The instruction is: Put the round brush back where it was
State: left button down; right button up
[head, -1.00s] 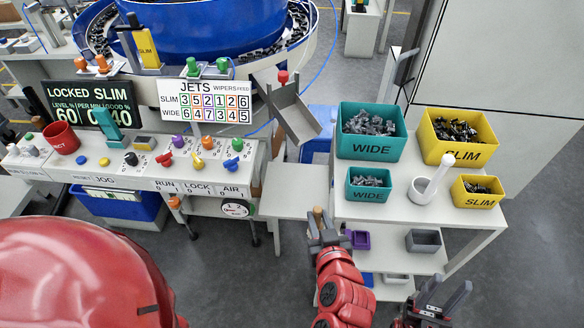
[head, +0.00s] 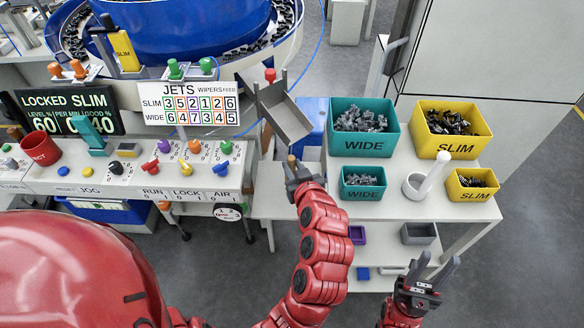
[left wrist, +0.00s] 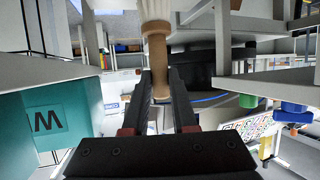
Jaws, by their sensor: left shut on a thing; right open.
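My left gripper (head: 294,174) is shut on the round brush (head: 291,159), whose tan wooden handle shows as a small stub in the head view. In the left wrist view the brush (left wrist: 157,62) stands between the fingers (left wrist: 160,95), with a paler part at the top edge; its bristles cannot be made out. The gripper is by the left edge of the white parts table (head: 400,215), below the grey chute. My right gripper (head: 432,268) is open and empty in front of the table. A white round holder (head: 414,188) with a slanted white rod stands on the table.
Teal WIDE bins (head: 363,143) and yellow SLIM bins (head: 447,145) hold connectors around the white holder. A grey chute (head: 285,115) hangs above the low side shelf (head: 270,205). The control panel (head: 120,175) with coloured knobs lies left.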

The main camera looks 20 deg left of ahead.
pick_arm(q)
jog(key=shift+w+a+f, duration=0.1)
jog(key=shift+w+a, duration=0.1)
jog(key=shift+w, duration=0.25)
jog(key=shift+w+a, duration=0.2)
jog(key=shift+w, duration=0.25)
notch_tip(320, 180, down, 4)
jog(key=shift+r, duration=0.2)
jog(key=shift+f, duration=0.15)
jog(key=c, duration=0.7)
grip_release()
